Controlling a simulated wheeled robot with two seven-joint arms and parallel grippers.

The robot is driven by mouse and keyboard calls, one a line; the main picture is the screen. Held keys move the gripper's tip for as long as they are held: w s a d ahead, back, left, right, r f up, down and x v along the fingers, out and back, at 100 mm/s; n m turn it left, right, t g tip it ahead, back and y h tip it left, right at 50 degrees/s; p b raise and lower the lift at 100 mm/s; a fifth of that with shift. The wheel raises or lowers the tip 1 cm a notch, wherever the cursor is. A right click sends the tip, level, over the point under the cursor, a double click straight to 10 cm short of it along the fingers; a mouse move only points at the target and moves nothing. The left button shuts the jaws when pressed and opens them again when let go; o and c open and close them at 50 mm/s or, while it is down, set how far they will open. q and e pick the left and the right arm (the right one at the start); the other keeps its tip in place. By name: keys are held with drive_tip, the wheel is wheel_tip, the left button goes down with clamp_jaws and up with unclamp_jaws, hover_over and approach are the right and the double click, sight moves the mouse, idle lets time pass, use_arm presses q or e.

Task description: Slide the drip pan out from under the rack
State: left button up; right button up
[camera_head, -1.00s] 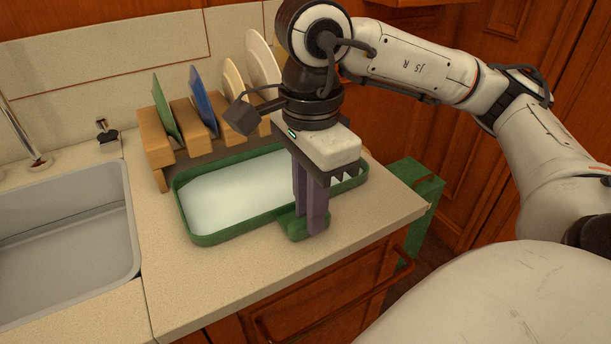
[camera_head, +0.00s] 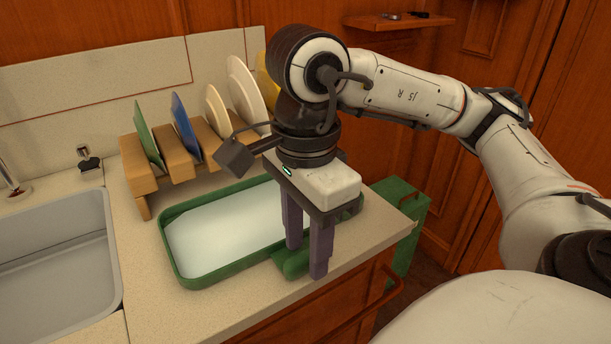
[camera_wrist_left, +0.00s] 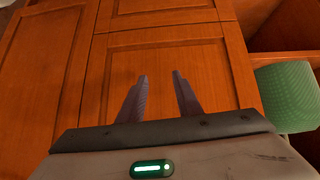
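The green drip pan (camera_head: 215,275) lies on the counter in front of the wooden rack (camera_head: 137,165), with a pale, whitish surface inside. Its back edge runs close along the rack; the right gripper hides part of its right end. A green tab (camera_head: 292,264) sticks out from its front side. My right gripper (camera_head: 307,262) points down at the tab with its purple fingers spread apart, one on the far side and one in front to the right. Contact cannot be told. My left gripper (camera_wrist_left: 162,77) is open and empty, facing wooden cabinet doors in the left wrist view.
The rack holds a green plate (camera_head: 149,136), a blue plate (camera_head: 185,127) and pale plates (camera_head: 243,95). A grey sink (camera_head: 55,260) lies left. A green bin (camera_head: 405,215) stands beyond the counter's right end. Bare counter (camera_head: 200,312) lies in front of the pan.

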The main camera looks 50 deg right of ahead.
idle(0.3)
